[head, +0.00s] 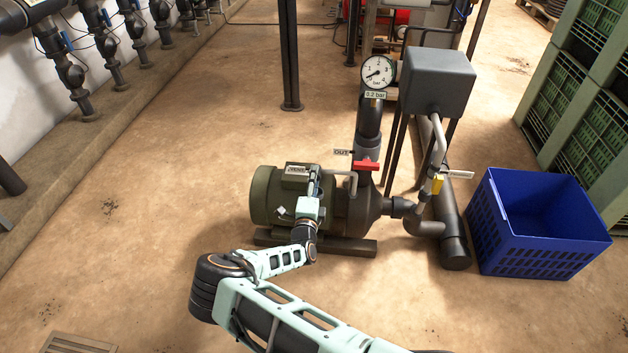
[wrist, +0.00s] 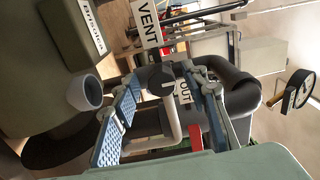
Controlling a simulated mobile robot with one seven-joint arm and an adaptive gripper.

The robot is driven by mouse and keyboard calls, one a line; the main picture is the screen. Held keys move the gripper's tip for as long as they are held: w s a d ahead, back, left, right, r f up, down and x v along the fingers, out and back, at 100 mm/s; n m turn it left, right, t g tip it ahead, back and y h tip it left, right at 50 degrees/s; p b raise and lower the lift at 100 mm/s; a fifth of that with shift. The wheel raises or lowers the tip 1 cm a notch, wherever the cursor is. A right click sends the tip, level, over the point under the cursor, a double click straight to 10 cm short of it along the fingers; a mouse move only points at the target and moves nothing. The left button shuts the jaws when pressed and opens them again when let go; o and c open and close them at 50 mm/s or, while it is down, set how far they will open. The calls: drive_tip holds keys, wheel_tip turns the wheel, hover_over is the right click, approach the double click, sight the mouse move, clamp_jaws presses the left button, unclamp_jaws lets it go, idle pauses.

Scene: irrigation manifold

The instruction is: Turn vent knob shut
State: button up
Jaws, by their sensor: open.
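A dark round knob (wrist: 160,80) with a pale mark shows in the wrist view, just under a white VENT sign (wrist: 146,22). My gripper (wrist: 168,92) is open, with one blue-padded finger on each side of the knob; I cannot tell whether either finger touches it. In the head view my gripper (head: 316,180) is over the right end of the green pump motor (head: 265,195). The knob cannot be made out there behind my gripper.
An OUT tag (head: 341,152) and a red valve handle (head: 367,165) are close to the right of my gripper. A pressure gauge (head: 377,72), grey box (head: 437,80) and blue crate (head: 540,222) stand further right.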

drive_tip(key=s, duration=1.2)
drive_tip(key=shift+a, duration=0.2)
